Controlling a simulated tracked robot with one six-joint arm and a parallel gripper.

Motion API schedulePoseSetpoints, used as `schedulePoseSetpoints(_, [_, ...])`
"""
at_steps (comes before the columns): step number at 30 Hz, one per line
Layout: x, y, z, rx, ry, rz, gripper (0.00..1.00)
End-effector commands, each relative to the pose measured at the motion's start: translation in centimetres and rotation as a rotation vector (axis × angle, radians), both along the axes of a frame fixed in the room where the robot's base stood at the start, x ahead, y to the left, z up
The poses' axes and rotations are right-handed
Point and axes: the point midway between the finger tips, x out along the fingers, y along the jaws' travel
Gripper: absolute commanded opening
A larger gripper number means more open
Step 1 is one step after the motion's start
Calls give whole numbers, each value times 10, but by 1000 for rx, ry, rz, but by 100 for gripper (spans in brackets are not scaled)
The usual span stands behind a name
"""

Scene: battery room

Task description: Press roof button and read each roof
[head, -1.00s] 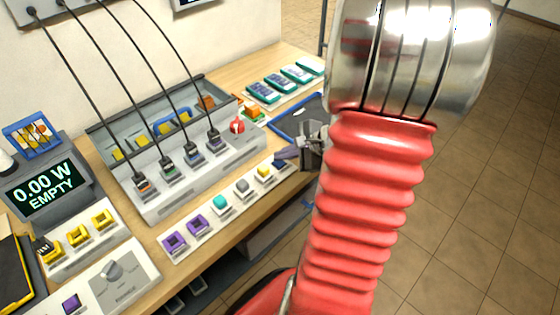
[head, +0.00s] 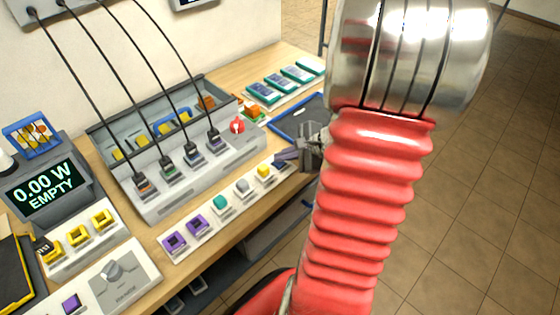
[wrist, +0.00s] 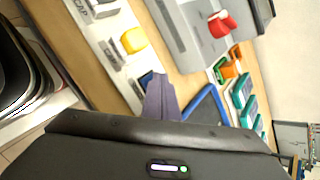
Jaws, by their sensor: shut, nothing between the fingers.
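A pale strip (head: 211,236) along the bench's front edge carries a row of small coloured blocks: two purple (head: 174,240), a teal (head: 220,202), a grey (head: 242,186) and a yellow (head: 264,170). In the wrist view the yellow block (wrist: 133,40) is beside a dark blue piece (wrist: 147,78). My gripper (head: 279,158) is shut and empty at the strip's right end. Its fingertips (wrist: 158,84) partly hide the blue piece; I cannot tell whether they touch it. A display (head: 44,188) at left reads "0.00 W EMPTY". I cannot tell which part is a roof button.
A grey console (head: 211,170) with several cabled plugs and a red knob (head: 237,124) stands behind the strip. A blue-rimmed tray (head: 285,128) and several teal-edged panels (head: 280,85) lie to the right. Tiled floor (head: 480,190) is open at right.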

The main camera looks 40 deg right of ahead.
Motion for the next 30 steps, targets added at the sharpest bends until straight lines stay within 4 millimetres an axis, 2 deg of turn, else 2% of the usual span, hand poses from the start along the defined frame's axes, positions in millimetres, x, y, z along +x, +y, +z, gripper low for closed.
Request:
schedulePoseSetpoints(17, [0, 0, -2, 1, 1, 0, 0])
schedulePoseSetpoints(30, [0, 0, 13, 0, -1, -1, 0])
